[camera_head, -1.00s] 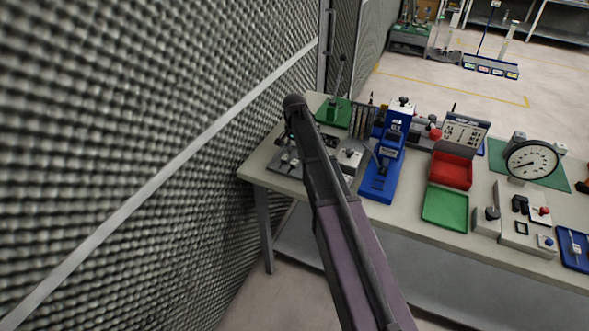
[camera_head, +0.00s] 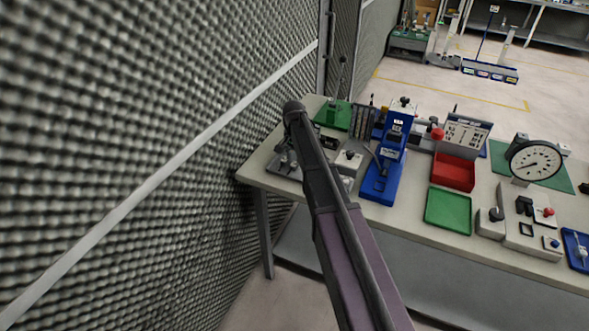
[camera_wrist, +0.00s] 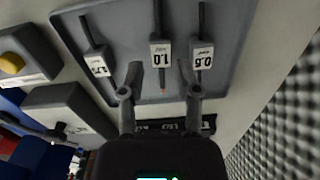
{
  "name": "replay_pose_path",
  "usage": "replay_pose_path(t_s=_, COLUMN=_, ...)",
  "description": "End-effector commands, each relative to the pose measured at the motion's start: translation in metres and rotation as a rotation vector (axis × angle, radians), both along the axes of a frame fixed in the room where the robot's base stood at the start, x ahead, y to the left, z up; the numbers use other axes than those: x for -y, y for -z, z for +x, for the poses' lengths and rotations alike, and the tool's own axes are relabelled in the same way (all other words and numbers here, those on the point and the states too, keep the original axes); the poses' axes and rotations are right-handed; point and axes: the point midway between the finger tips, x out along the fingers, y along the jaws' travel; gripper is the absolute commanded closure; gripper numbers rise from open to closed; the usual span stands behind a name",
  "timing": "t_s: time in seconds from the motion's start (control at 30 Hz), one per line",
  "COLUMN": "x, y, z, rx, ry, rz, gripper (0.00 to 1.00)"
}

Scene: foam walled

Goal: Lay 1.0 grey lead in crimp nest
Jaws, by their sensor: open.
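The 1.0 lead (camera_wrist: 167,54) lies on a grey tray (camera_wrist: 226,62) in the wrist view, its white tag reading 1.0. A dark wire runs from the tag to the top edge, and a small reddish tip shows on the other side. My gripper (camera_wrist: 161,70) is open, its two fingers apart on either side of the lead's tip end; no grip on it shows. In the head view, my arm partly hides the tray and gripper at the bench's left end. A blue press (camera_head: 386,165) stands to the right; I cannot make out the crimp nest.
A 0.5 lead (camera_wrist: 202,57) and another tagged lead (camera_wrist: 99,64) lie on either side of the 1.0 lead. A textured foam wall (camera_head: 130,130) borders the bench at left. A red bin (camera_head: 454,172), green tray (camera_head: 448,209) and dial gauge (camera_head: 536,160) stand further right.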

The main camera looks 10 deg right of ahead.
Motion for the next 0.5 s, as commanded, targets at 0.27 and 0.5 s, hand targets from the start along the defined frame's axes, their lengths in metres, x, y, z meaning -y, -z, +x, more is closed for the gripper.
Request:
replay_pose_path(t_s=0.27, x=-0.001, y=0.026, z=0.000, rx=0.000, ry=0.000, rz=0.000, gripper=0.57)
replay_pose_path(t_s=0.5, x=-0.001, y=0.037, z=0.000, rx=0.000, ry=0.000, rz=0.000, gripper=0.57)
